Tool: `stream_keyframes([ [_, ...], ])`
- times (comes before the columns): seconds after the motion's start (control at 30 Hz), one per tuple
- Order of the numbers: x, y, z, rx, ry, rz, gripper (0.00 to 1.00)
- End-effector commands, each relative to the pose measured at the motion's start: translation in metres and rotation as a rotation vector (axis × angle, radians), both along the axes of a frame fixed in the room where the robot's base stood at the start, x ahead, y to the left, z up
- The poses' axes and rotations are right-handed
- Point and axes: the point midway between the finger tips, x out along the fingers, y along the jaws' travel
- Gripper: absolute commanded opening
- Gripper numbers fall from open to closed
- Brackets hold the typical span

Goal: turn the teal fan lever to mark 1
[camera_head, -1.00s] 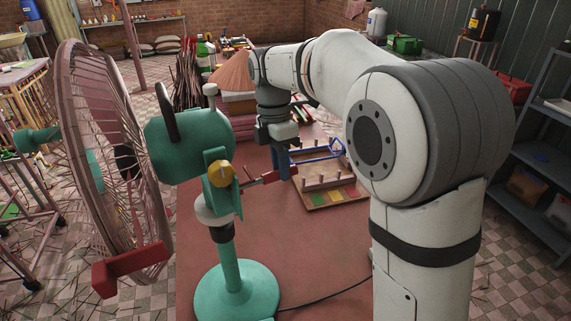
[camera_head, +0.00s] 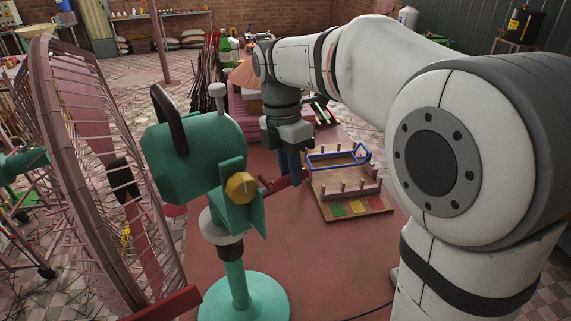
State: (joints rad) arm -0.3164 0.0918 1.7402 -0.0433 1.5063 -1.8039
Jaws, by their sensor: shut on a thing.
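The teal fan stands at left centre, with its teal motor housing (camera_head: 195,150), round base (camera_head: 245,300) and pink wire cage (camera_head: 85,170). A yellow knob (camera_head: 241,188) sits on its control box. A red lever (camera_head: 284,182) sticks out to the right from beside that box. My gripper (camera_head: 290,172) points down at the lever's outer part, its blue fingers shut on it. The fingertips are partly hidden and small. I cannot make out any numbered marks for the lever.
A wooden rack (camera_head: 345,185) with pegs, a blue frame (camera_head: 338,155) and coloured squares stands just right of my gripper. The reddish table top (camera_head: 320,250) is bare in front. A dark cable (camera_head: 370,308) lies near the front edge.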

Motion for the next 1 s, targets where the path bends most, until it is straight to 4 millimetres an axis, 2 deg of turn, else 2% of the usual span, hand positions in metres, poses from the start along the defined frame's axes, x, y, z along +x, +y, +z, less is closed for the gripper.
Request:
stream_keyframes([
  [0.33, 0.001, 0.003, 0.002, 0.001, -0.015, 0.015, 0.0],
  [0.37, 0.001, 0.003, 0.002, 0.001, -0.015, 0.016, 0.23],
  [0.6, 0.0, 0.004, 0.002, 0.0, -0.011, 0.017, 0.43],
  [0.87, 0.0, 0.005, 0.002, 0.0, -0.008, 0.018, 0.43],
  [1.0, 0.003, 0.006, 0.014, 0.001, -0.012, 0.017, 0.43],
])
